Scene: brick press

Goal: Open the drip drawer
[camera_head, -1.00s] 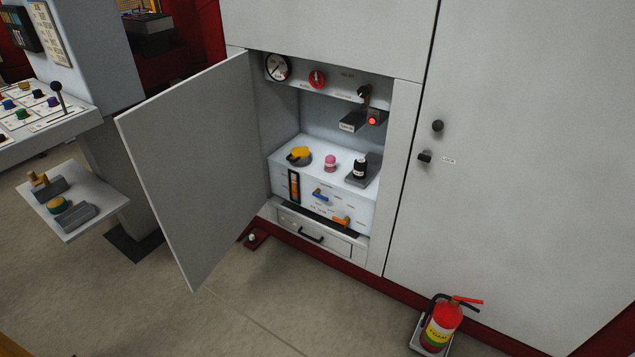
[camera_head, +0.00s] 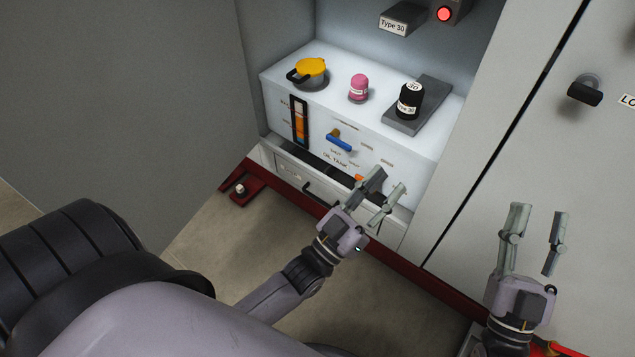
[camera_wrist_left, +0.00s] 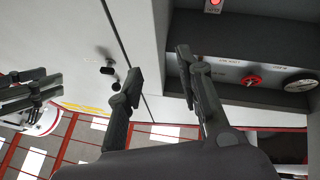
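The drip drawer (camera_head: 292,174) is the low pale front with a black handle (camera_head: 318,194) below the oil tank, inside the open cabinet; it looks shut. My left gripper (camera_head: 384,186) is open and empty, to the right of the handle, in front of the tank's lower edge and covering the drawer's right part. It also shows open in the left wrist view (camera_wrist_left: 158,66), where the drawer is not visible. My right gripper (camera_head: 542,211) is open and empty in front of the closed cabinet door at right.
The white oil tank (camera_head: 375,138) carries a yellow-capped filler (camera_head: 311,70), a pink item (camera_head: 359,88) and a black bottle (camera_head: 410,99). A blue-handled valve (camera_head: 339,143) is on its front. The open door (camera_head: 130,110) stands at left. A red plinth (camera_head: 300,191) runs below the drawer.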

